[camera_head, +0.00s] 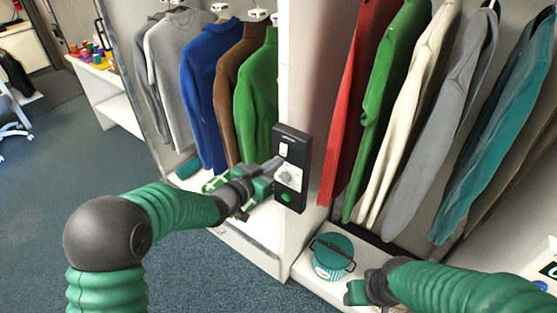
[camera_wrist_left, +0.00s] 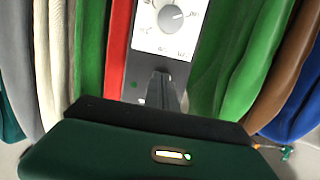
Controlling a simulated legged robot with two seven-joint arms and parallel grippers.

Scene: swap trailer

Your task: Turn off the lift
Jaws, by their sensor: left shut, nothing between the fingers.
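The lift's control panel is a narrow black box (camera_head: 304,143) on the end face of the white partition. It has a pale dial plate with a round grey knob (camera_head: 287,178) and a green button (camera_head: 287,197) below it. My left gripper (camera_head: 273,165) is shut and empty, its tips close to the panel beside the knob. In the left wrist view the shut fingers (camera_wrist_left: 162,85) point at the panel, short of the knob (camera_wrist_left: 171,18) in the picture. I cannot tell whether they touch the panel. My right gripper (camera_head: 361,291) is low at the right, its jaw state unclear.
Clothes hang on both sides of the partition (camera_head: 298,65), including a blue garment (camera_head: 208,85) and a red one (camera_head: 345,110). A teal lidded pot (camera_head: 332,257) stands on the white shelf near my right gripper. Open blue carpet (camera_head: 75,150) lies at the left.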

